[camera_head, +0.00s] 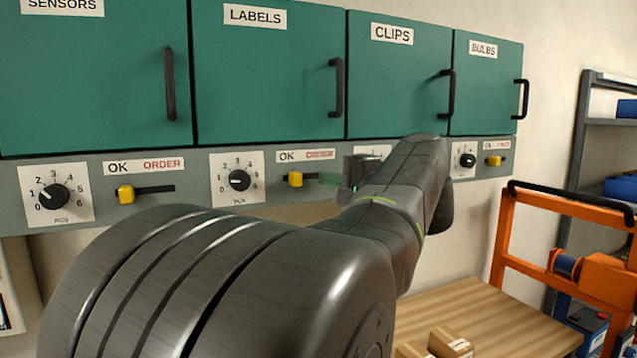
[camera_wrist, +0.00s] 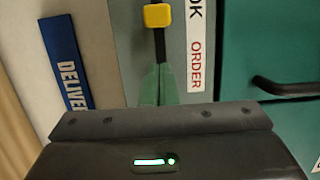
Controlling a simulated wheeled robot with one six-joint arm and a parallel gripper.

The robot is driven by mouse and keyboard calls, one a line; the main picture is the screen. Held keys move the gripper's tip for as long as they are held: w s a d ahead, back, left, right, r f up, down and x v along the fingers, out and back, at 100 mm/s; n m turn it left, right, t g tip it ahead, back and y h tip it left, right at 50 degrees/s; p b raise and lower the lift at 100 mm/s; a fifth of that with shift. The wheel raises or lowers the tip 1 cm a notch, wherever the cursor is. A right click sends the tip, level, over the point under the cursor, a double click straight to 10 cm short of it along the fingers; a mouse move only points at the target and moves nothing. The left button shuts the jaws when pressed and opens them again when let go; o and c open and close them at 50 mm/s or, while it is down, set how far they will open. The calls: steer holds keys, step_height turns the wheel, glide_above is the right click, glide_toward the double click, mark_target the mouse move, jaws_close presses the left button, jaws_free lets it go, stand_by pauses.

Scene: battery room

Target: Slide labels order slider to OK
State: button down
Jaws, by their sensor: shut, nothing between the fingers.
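In the wrist view the knob (camera_wrist: 158,16) is at the top, beside the OK lettering. My gripper (camera_head: 329,179) is just right of the knob, in front of the slot. Its green fingers (camera_wrist: 159,86) are shut and empty, with a visible gap to the knob. The ORDER end of the slot is hidden behind my gripper.
A dial (camera_head: 238,180) is left of the slider. Other yellow sliders (camera_head: 126,194) sit on the same grey strip, and black door handles (camera_head: 336,88) stick out above it. Below are a wooden table (camera_head: 485,320) with small boxes and an orange cart (camera_head: 570,245).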

steer(key=b+v, duration=0.2)
steer(key=v, duration=0.8)
steer(key=shift+d, duration=0.25)
steer(key=shift+w, duration=0.2)
